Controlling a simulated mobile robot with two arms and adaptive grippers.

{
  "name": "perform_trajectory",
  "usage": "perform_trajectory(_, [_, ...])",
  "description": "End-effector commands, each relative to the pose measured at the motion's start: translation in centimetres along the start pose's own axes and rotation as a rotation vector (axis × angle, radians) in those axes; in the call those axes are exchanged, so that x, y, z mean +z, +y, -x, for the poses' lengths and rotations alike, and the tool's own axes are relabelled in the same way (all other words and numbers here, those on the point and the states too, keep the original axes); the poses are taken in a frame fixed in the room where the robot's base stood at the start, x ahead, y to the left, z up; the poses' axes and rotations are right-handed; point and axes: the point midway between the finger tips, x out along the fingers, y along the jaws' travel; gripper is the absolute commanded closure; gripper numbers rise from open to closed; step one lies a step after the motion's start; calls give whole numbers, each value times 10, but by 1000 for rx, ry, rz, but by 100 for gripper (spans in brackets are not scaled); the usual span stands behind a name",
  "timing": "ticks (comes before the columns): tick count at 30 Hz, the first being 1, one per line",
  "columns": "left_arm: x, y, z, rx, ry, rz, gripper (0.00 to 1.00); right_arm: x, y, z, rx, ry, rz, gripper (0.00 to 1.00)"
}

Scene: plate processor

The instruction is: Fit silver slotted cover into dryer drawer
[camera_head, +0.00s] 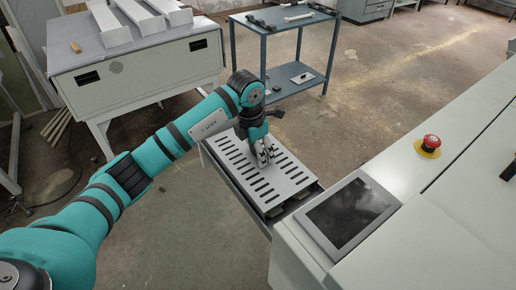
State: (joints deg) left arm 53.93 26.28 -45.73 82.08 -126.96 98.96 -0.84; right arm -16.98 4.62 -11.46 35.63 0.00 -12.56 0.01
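The silver slotted cover (287,186) is a flat grey plate with rows of dark slots. It lies over the dryer drawer (233,189), which sticks out from the machine on the right. The cover looks nearly flat, with a dark gap and drawer parts showing below its near right edge. I cannot tell whether it is fully seated. My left gripper (265,156) points down at the middle of the cover, its fingertips at or very near the surface. Its fingers are too small to tell whether they grip the cover. My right gripper is out of view.
The pale machine (440,215) fills the right side, with a dark screen (348,212) and a red emergency button (430,143). A blue-grey shelf cart (285,50) stands behind the drawer. A white table (140,75) stands at the back left. The floor between is clear.

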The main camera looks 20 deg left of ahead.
Motion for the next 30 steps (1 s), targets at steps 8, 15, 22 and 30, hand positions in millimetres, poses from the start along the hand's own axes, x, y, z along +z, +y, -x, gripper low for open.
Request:
perform_trajectory(8, [0, 0, -4, 1, -2, 0, 95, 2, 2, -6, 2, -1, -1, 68])
perform_trajectory(15, [-1, 0, -6, 0, 1, 0, 22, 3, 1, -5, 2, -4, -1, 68])
perform_trajectory(22, [-1, 0, -6, 0, 1, 0, 20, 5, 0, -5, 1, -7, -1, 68])
perform_trajectory(30, [0, 2, 14, 4, -3, 0, 20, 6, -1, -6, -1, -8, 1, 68])
